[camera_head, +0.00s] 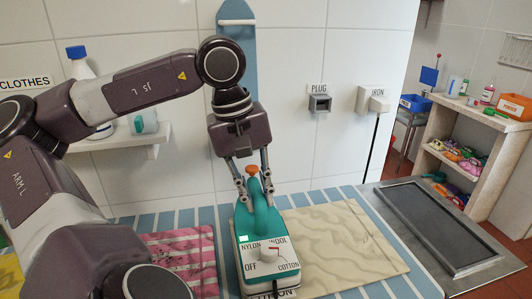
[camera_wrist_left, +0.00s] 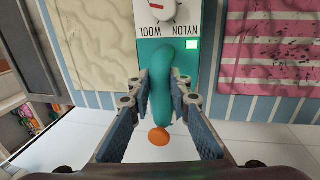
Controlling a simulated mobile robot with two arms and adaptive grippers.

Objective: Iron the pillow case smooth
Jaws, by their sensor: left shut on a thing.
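The teal iron (camera_head: 262,222) stands on the striped board by the left edge of a beige cloth (camera_head: 345,240) with wavy, wrinkle-like marks. A pink striped cloth (camera_head: 180,262) with dark spots lies to its left. I cannot tell which cloth is the pillow case. My left gripper (camera_head: 254,194) is shut on the iron's handle, with a finger on each side; the handle (camera_wrist_left: 163,85) also shows in the left wrist view. The dial (camera_head: 268,253) has a red pointer, and a small light (camera_head: 244,238) glows near NYLON. The iron's underside is hidden. My right gripper is out of view.
A PLUG socket (camera_head: 320,103) and an IRON socket (camera_head: 375,101) with a black cord (camera_head: 373,150) are on the tiled wall. A shelf with bottles (camera_head: 150,138) is at left. A grey metal tray (camera_head: 440,225) and a stone shelf unit (camera_head: 460,130) are at right.

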